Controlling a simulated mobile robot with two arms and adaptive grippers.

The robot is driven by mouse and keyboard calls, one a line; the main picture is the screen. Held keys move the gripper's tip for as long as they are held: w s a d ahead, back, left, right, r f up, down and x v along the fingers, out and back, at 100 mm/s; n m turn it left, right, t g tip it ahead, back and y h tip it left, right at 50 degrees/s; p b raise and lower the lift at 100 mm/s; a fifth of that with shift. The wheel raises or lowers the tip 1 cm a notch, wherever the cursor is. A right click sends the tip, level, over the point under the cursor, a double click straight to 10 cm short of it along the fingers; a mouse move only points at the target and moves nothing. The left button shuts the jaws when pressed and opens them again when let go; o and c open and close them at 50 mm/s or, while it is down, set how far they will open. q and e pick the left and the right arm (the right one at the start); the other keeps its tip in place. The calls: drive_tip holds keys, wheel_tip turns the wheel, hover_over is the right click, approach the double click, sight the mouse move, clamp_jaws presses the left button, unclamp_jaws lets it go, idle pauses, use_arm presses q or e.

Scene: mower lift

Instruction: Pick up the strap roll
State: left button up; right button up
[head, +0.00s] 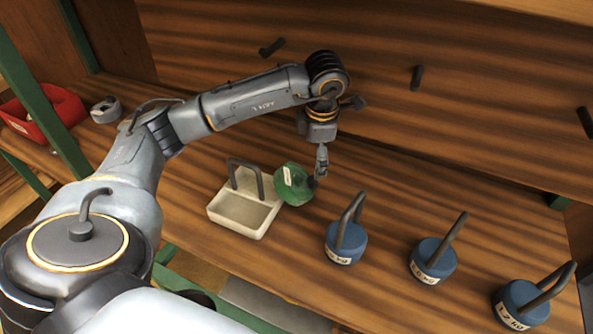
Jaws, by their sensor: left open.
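A small grey rolled item (105,109), which looks like the strap roll, lies on the wooden shelf at the far left, beside a red bin. My left arm comes in from the left and reaches across the shelf. My left gripper (321,168) is open and points down at the right side of a green labelled object (292,184), well to the right of the grey roll. Whether its fingers touch the green object I cannot tell. My right gripper is not in view.
A pale tray (239,228) with dark hooped handles stands left of the green object. Three blue labelled weights with bent handles (345,246) (433,262) (522,304) stand along the front right. The red bin (45,114) is at far left. Dark pegs stick out of the back panel.

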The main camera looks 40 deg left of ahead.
sight(314, 180)
use_arm(q)
drive_tip(key=f, duration=0.5)
drive_tip(key=shift+w+a+f+p, duration=0.3)
drive_tip(key=shift+w+f, duration=0.1)
drive_tip(key=shift+f, duration=0.45)
wheel_tip(314, 180, down, 4)
drive_tip(key=shift+w+r+p, duration=0.1)
drive_tip(key=shift+r+p, duration=0.05)
drive_tip(key=shift+p, duration=0.65)
drive_tip(key=shift+w+a+f, duration=0.1)
drive_tip(key=shift+a+f, duration=0.05)
drive_tip(key=shift+f, duration=0.3)
clamp_jaws()
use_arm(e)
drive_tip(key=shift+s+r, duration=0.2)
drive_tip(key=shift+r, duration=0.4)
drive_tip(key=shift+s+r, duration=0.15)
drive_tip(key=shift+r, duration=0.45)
